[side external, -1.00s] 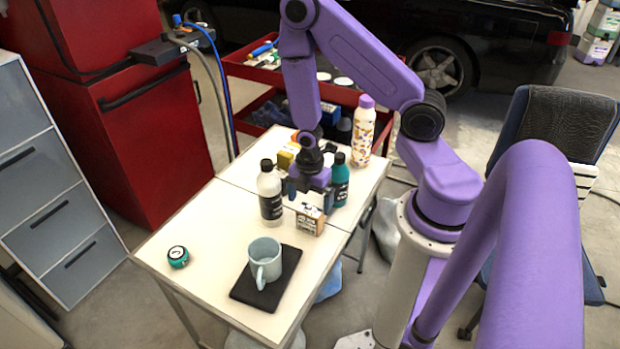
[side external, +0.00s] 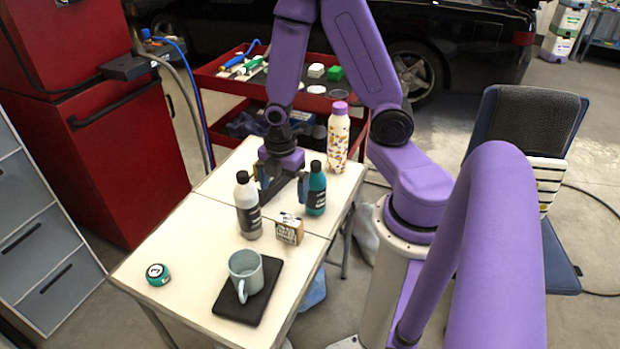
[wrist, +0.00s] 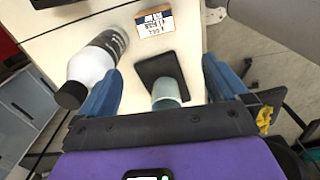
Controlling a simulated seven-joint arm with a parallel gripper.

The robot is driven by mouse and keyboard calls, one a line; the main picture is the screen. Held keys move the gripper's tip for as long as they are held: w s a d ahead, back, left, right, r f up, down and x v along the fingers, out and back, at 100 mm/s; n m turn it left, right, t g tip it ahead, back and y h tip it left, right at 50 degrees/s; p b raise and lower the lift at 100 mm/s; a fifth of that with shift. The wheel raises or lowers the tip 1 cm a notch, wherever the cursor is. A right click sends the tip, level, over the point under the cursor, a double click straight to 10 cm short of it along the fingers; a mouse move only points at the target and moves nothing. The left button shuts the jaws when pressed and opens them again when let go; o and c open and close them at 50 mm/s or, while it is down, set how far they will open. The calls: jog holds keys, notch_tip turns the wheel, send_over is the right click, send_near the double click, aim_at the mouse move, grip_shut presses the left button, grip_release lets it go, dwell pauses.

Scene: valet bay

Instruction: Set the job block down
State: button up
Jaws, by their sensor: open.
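The job block (side external: 289,229), a small wooden-coloured block with a printed white label, stands on the white table (side external: 190,240), between the white bottle and the black mat. It also shows in the wrist view (wrist: 155,25), near the top. My gripper (side external: 282,190) is open and empty, behind and above the block and apart from it, between the white bottle and the teal bottle. In the wrist view its two blue fingers are spread (wrist: 160,82), with nothing between them held.
A white bottle with black cap (side external: 248,206) stands close left of my gripper, a teal bottle (side external: 316,190) close right. A patterned bottle (side external: 338,138) stands behind. A mug (side external: 246,273) is on a black mat (side external: 238,308) in front. A green round item (side external: 157,274) lies front left.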

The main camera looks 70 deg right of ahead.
jog(key=s+a+r+m, duration=0.2)
jog(key=s+a+r, duration=0.2)
jog(key=s+r, duration=0.3)
jog(key=s+a+r+m, duration=0.2)
jog(key=s+a+r, duration=0.3)
jog(key=s+r, duration=0.2)
jog(key=shift+s+a+r+m, duration=0.2)
jog(key=shift+r+m, duration=0.2)
jog(key=shift+r, duration=0.2)
jog(key=shift+w, duration=0.1)
